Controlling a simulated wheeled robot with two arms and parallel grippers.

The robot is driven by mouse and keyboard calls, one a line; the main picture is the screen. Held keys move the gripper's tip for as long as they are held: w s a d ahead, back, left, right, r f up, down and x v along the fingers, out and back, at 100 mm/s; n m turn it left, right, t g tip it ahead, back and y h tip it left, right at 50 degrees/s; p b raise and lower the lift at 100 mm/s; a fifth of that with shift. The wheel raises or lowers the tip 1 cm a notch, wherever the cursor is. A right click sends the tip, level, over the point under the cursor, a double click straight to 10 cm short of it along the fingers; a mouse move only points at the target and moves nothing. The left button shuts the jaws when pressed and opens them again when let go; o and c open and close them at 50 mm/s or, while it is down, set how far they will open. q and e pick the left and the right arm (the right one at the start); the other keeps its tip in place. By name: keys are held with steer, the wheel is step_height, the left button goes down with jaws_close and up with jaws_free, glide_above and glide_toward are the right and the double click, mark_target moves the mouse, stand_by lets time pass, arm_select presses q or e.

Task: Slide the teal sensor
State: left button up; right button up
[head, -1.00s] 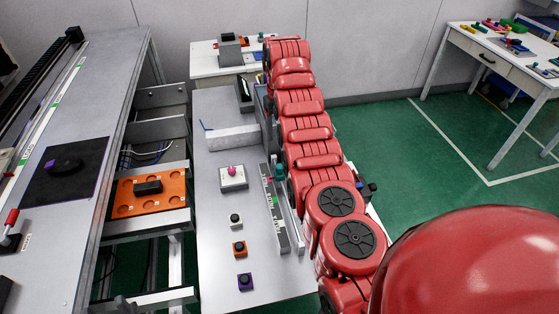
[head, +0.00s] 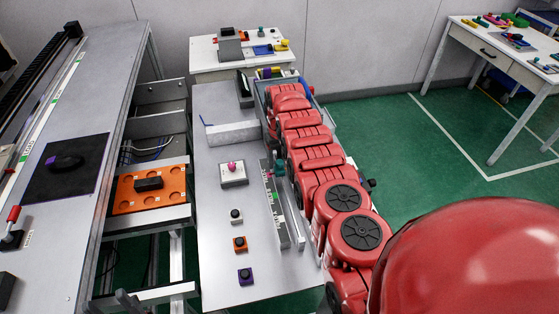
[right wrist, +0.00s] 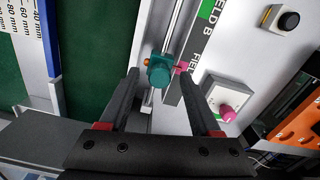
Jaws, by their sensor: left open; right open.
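The teal sensor (head: 279,168) sits on a slim metal rail (head: 291,215) beside a grey scale strip on the narrow bench, just left of my red right arm. In the right wrist view the teal sensor (right wrist: 160,72) has a round knob and lies between and just beyond the fingertips of my right gripper (right wrist: 162,78). The right gripper is open, with a dark finger on each side and space between each finger and the sensor. The head view does not clearly show this gripper. I cannot make out my left gripper.
A white box with a pink knob (head: 233,172) stands left of the rail. A grey block (head: 233,133) lies behind. A blue-edged bin (head: 316,100) stands behind my arm.

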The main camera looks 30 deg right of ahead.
jaws_close()
stand_by(1.4)
